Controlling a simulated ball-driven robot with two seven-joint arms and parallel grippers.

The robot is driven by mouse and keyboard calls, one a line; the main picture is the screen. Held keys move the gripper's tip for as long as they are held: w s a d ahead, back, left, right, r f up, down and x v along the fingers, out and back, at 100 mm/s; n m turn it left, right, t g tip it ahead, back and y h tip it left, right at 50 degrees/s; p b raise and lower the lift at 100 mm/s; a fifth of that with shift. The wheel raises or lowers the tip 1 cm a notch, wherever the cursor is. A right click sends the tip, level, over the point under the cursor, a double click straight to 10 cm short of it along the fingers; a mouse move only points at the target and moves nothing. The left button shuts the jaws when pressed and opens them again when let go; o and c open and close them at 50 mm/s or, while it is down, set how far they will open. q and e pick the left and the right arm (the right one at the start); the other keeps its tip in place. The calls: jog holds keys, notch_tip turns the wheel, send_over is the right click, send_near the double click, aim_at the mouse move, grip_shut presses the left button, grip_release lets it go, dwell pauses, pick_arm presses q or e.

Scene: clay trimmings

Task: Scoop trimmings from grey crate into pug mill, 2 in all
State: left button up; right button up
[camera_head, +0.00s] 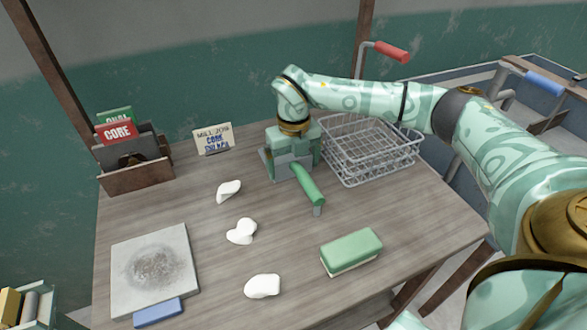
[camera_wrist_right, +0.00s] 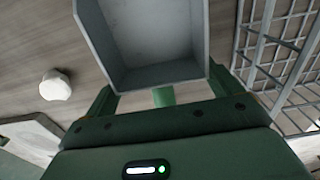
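My right gripper (camera_head: 297,160) is low over the back middle of the table, at a small grey scoop (camera_head: 267,163) with a green handle (camera_head: 308,184). In the right wrist view the scoop's grey pan (camera_wrist_right: 150,40) looks empty and covers the fingertips, so I cannot tell whether the fingers grip it. A grey wire crate (camera_head: 350,178) stands just right of the gripper and appears empty; its wires also show in the right wrist view (camera_wrist_right: 275,60). Three white lumps (camera_head: 242,231) lie on the table. I cannot identify a pug mill. My left gripper is not in view.
A stone slab (camera_head: 180,262) and a blue block (camera_head: 158,312) are at the front left; a green-topped block (camera_head: 351,250) is at the front right. A card holder (camera_head: 137,177) and a lettered card (camera_head: 212,139) stand at the back. Red (camera_head: 391,51) and blue (camera_head: 545,83) handles rise beyond.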

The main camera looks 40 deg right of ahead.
jog(key=r+p, duration=0.2)
jog(key=r, duration=0.3)
jog(key=shift+a+p, duration=0.4)
pick_arm(q)
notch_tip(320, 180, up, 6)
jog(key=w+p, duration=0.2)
jog(key=p, duration=0.2)
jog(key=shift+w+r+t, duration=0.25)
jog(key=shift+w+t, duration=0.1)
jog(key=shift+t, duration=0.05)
pick_arm(e)
jog(key=s+a+r, duration=0.5)
jog(key=a+r, duration=0.3)
jog(key=a, duration=0.4)
jog(key=shift+a, duration=0.1)
